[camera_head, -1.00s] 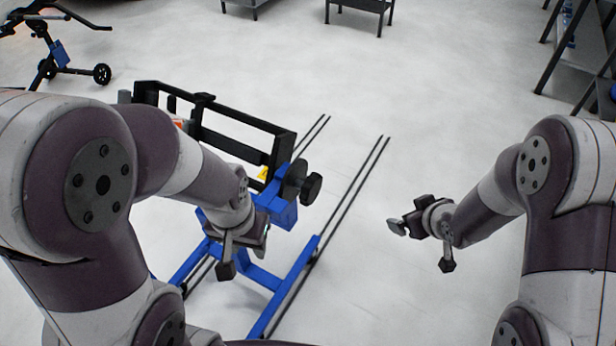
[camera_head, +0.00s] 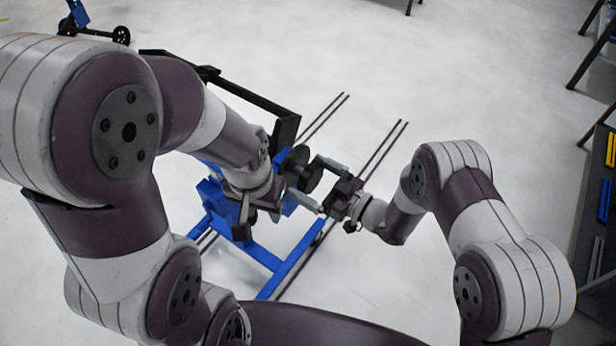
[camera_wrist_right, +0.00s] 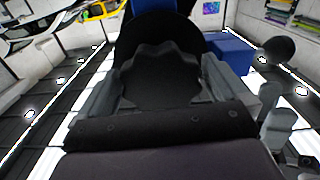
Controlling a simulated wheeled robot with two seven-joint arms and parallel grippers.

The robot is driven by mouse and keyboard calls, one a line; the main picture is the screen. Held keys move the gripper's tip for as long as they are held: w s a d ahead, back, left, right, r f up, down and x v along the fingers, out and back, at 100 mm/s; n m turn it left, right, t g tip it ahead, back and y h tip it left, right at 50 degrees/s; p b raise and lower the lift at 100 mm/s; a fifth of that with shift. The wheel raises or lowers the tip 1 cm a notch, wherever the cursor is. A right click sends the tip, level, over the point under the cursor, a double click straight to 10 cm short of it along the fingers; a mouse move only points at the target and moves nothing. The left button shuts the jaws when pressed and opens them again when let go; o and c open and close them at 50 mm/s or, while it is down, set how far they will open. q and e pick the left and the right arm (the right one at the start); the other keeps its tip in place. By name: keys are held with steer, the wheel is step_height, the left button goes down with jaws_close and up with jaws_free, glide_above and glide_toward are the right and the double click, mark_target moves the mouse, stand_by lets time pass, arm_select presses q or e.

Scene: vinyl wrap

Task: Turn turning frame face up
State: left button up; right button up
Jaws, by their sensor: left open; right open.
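The turning frame (camera_head: 262,102) is a black rectangular frame on a blue stand (camera_head: 262,256); my left arm hides much of it in the head view. A dark round knob (camera_head: 301,172) sits at its right end. The right wrist view shows the knob's lobed black face (camera_wrist_right: 160,78) close up. My right gripper (camera_head: 309,179) is open, with its fingers on either side of the knob; I cannot tell whether they touch it. My left gripper (camera_head: 255,218) is open, low in front of the stand, partly hidden by its own wrist.
Dark floor rails (camera_head: 370,160) run beyond the stand. A dark shelf with yellow and blue items (camera_head: 606,200) stands at the right edge. A wheeled blue and black stand (camera_head: 85,22) is at the upper left. The floor at upper middle is clear.

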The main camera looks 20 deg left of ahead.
steer(key=shift+w+a, duration=0.2)
steer(key=shift+a, duration=0.5)
steer(key=c, duration=1.3)
steer(key=shift+o, duration=0.2)
steer(key=shift+m, duration=0.5)
steer(key=shift+s+m, duration=0.1)
steer(key=shift+m, duration=2.3)
steer(key=shift+f+m, duration=0.1)
steer(key=shift+m, duration=2.4)
steer(key=shift+s+m, duration=0.1)
steer(key=shift+m, duration=0.6)
